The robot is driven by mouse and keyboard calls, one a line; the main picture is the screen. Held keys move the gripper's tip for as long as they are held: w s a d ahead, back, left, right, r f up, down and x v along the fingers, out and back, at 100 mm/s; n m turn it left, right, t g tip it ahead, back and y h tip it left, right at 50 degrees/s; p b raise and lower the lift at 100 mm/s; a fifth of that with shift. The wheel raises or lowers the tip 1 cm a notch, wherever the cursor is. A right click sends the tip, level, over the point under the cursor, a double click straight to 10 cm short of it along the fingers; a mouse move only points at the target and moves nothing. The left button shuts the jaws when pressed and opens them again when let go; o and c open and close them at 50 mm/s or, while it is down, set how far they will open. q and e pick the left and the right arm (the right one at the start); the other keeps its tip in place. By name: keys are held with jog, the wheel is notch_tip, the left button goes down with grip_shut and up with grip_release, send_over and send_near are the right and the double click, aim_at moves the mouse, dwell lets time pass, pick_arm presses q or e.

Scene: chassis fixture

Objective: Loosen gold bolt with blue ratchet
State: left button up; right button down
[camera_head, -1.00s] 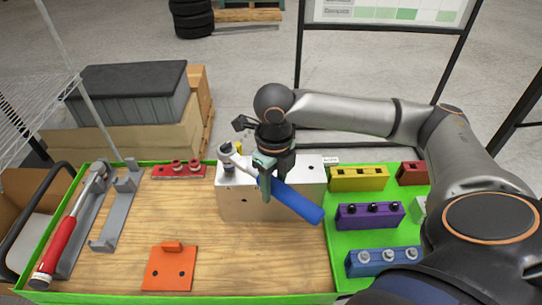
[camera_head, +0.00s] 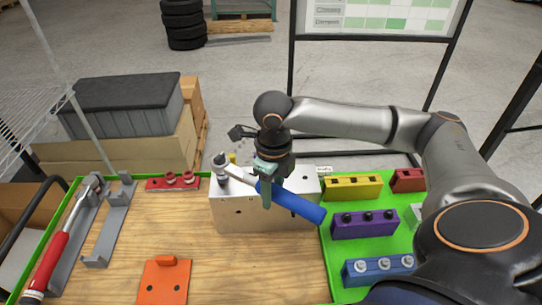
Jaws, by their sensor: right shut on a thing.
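The blue ratchet (camera_head: 292,203) is held by my right gripper (camera_head: 265,184), which is shut on it near where the silver shaft meets the blue handle. The ratchet head (camera_head: 221,161) sits over the top left of the silver chassis block (camera_head: 245,215), and the handle slants down to the right across the block's front. A small gold bolt (camera_head: 232,158) shows just behind the ratchet head, mostly hidden. Whether the head is seated on a bolt I cannot tell. My left gripper is not in view.
A red-handled ratchet (camera_head: 48,262) lies in a grey holder at the left, beside an empty grey holder (camera_head: 112,222). Yellow (camera_head: 352,188), purple (camera_head: 364,224) and blue (camera_head: 378,270) socket blocks stand on the right. An orange bracket (camera_head: 164,281) lies in front on the wood.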

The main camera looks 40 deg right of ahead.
jog(key=shift+w+d+f, duration=0.1)
jog(key=shift+d, duration=0.25)
jog(key=shift+n, duration=0.3)
jog(key=shift+w+r, duration=0.2)
jog(key=shift+r, duration=1)
jog(key=shift+s+r, duration=0.1)
jog(key=shift+r, duration=2.3)
